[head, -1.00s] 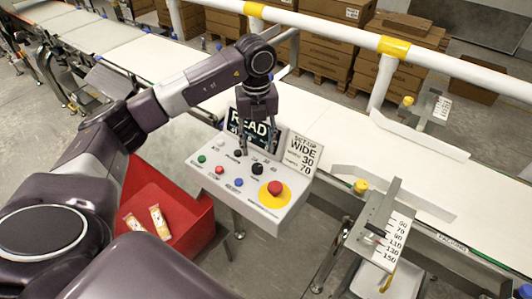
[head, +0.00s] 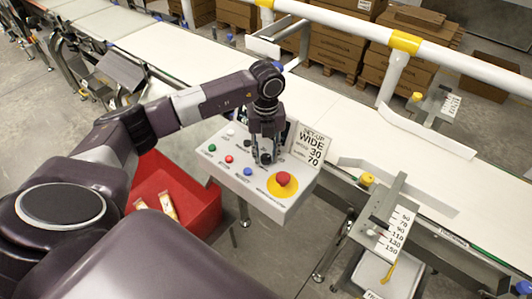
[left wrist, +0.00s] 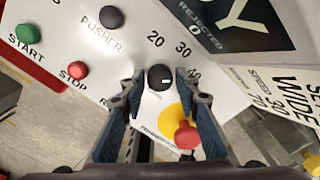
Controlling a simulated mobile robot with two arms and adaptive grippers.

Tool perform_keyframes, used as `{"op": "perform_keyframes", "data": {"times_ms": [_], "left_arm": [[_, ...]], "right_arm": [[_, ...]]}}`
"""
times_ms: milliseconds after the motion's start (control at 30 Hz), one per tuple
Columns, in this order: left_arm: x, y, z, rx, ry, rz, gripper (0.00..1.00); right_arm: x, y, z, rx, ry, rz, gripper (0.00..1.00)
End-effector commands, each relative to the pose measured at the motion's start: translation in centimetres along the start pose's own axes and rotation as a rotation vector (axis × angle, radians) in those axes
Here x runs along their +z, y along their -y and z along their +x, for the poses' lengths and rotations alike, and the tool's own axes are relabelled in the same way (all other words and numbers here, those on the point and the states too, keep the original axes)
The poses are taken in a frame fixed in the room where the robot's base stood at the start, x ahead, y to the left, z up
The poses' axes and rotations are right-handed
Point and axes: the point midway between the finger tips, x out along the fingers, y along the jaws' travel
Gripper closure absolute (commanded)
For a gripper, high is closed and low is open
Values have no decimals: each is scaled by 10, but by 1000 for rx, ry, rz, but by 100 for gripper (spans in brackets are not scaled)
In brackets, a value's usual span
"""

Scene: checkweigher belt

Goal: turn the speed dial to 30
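The speed dial (left wrist: 159,78) is a small black knob on the white control panel (left wrist: 100,60). Printed 20, 30 and 40 curve around its upper right side in the left wrist view. Its white mark points to the right, near or just below the 40. My left gripper (left wrist: 159,76) is open, with one finger on each side of the dial and small gaps to it. In the head view the left gripper (head: 264,155) reaches down over the dial and mostly hides it. My right gripper is not in view.
A second black knob (left wrist: 111,17) marked PUSHER, a green START button (left wrist: 24,33) and a red STOP button (left wrist: 79,69) are nearby. A red emergency button (head: 283,179) sits close by. A set-up card (head: 308,144) reading WIDE, 30, 70 stands behind. A red bin (head: 150,180) is left.

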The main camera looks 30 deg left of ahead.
Motion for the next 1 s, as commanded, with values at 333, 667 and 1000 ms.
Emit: {"op": "perform_keyframes", "data": {"times_ms": [333, 667, 1000], "left_arm": [[0, 0, 0, -1, 0, -2, 100], [0, 0, 0, -1, 0, -100, 100], [0, 0, -1, 0, 1, -372, 100]], "right_arm": [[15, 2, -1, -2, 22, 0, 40], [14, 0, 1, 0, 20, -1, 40], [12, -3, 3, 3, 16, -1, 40]]}}
